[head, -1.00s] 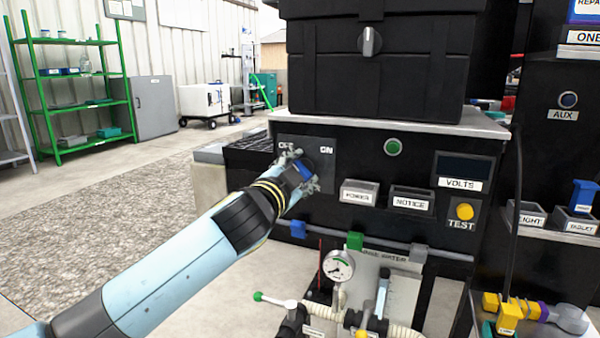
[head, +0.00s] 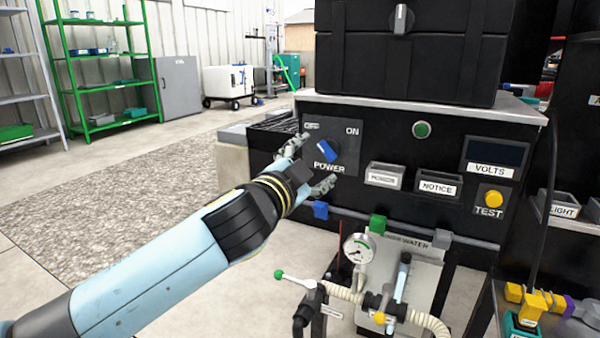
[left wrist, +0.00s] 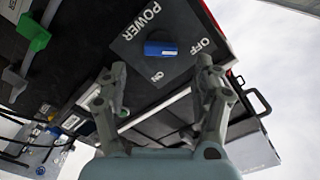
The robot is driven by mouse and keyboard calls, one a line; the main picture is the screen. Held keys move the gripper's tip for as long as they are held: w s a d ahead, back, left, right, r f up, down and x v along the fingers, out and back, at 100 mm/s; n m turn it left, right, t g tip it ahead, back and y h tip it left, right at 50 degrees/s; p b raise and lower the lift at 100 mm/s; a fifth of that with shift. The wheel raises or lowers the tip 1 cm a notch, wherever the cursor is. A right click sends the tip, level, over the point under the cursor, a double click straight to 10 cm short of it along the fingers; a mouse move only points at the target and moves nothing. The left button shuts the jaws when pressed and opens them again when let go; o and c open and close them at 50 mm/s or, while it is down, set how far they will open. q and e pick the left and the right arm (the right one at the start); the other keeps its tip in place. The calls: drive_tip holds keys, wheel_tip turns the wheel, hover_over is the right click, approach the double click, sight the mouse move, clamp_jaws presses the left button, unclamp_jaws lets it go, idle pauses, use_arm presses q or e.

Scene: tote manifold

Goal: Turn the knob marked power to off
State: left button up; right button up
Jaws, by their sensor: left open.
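The blue power knob (head: 327,150) sits on a dark plate on the black panel (head: 450,205). OFF is printed at its upper left, ON at its upper right and POWER below. The knob's bar slants up-left toward OFF. In the left wrist view the knob (left wrist: 160,50) lies level, one end toward OFF. My left gripper (head: 310,165) is open and empty in front of the plate. In the left wrist view its fingers (left wrist: 159,73) are spread wide, with the knob beyond the gap, apparently untouched. My right gripper is not in view.
A green button (head: 422,130), a yellow TEST button (head: 493,199) and small labelled bins (head: 438,185) are to the right. A rail with a blue clip (head: 320,210) runs below. A gauge (head: 359,248) and hoses stand lower down. Open floor lies left.

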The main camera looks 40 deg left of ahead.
use_arm(q)
drive_tip(key=v, duration=0.6)
drive_tip(key=shift+w, duration=0.1)
